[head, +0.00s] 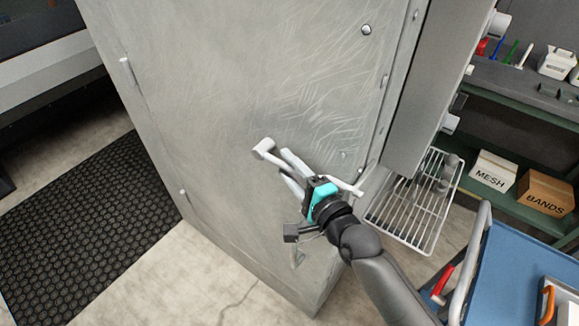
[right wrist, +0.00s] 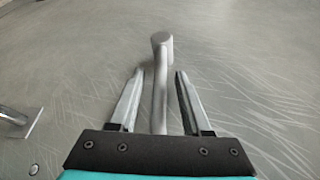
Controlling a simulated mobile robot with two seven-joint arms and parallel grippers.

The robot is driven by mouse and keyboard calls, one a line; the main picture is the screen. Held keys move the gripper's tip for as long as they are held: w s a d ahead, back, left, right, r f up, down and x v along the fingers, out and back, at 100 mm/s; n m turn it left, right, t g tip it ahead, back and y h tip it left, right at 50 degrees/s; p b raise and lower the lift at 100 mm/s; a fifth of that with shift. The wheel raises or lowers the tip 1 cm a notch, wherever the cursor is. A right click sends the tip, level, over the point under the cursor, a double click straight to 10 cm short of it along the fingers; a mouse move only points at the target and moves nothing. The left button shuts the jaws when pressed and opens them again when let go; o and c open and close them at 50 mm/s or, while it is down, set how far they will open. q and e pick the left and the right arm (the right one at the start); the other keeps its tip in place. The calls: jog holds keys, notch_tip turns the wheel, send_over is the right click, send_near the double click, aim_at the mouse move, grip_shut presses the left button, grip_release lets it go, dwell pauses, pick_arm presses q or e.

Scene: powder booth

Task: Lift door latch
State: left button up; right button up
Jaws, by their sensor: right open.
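The grey metal door (head: 210,110) fills the middle of the head view. Its pale latch handle (head: 262,149) has a rounded knob at the left end, and its bar runs right behind my gripper. My right gripper (head: 286,166) is open at the handle. In the right wrist view, the latch bar (right wrist: 160,85) runs lengthwise between the two separate fingers (right wrist: 155,82), nearer the left one, with the knob beyond their tips. Neither finger is visibly closed on the bar. My left gripper is out of view.
A wire basket (head: 418,205) hangs right of the door. A blue-topped cart (head: 505,262) with a grey rail stands at lower right. Shelves behind hold a MESH box (head: 492,172) and a BANDS box (head: 545,192). A black mat (head: 85,215) lies on the floor at left.

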grip_shut()
dwell(0.3)
dwell(1.1)
